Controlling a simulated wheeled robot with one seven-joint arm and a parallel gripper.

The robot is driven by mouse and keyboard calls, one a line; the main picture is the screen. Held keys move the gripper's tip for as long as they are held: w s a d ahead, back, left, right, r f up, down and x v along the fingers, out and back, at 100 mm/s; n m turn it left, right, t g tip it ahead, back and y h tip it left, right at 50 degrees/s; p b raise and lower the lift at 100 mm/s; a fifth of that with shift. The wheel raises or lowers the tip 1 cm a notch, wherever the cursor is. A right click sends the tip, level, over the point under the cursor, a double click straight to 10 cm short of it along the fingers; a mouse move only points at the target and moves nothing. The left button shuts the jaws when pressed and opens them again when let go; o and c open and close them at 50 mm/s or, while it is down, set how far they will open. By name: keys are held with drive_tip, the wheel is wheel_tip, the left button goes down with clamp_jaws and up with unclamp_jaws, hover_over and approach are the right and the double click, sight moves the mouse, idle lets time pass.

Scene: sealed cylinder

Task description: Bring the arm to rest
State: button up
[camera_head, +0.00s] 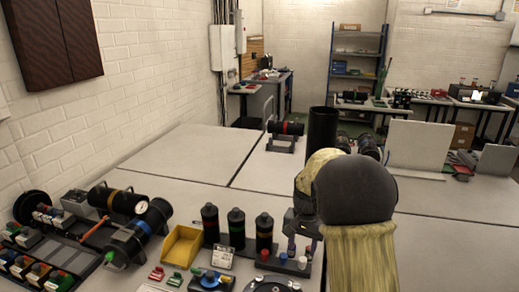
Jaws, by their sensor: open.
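My arm reaches in at the right, its dark rounded joint and yellowish cover filling the near right of the table. My gripper (299,246) points down just left of that joint, partly hidden by the arm. It looks open, and I see nothing held in it. It is over the near table, close above a small rack with red, white and blue knobs (283,262).
A yellow bin (181,246) and black cylinders with a gauge (139,222) lie to the left. A tall black tube (322,128) stands behind the arm. White panels (420,146) stand at the right. The table's far left (190,152) is clear.

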drive_tip(key=s+n+t, duration=0.2)
drive_tip(key=s+n, duration=0.3)
drive_tip(key=s, duration=1.5)
drive_tip(key=shift+s+f+n, duration=0.15)
drive_tip(key=shift+f+n, duration=0.1)
drive_tip(key=shift+n, duration=0.05)
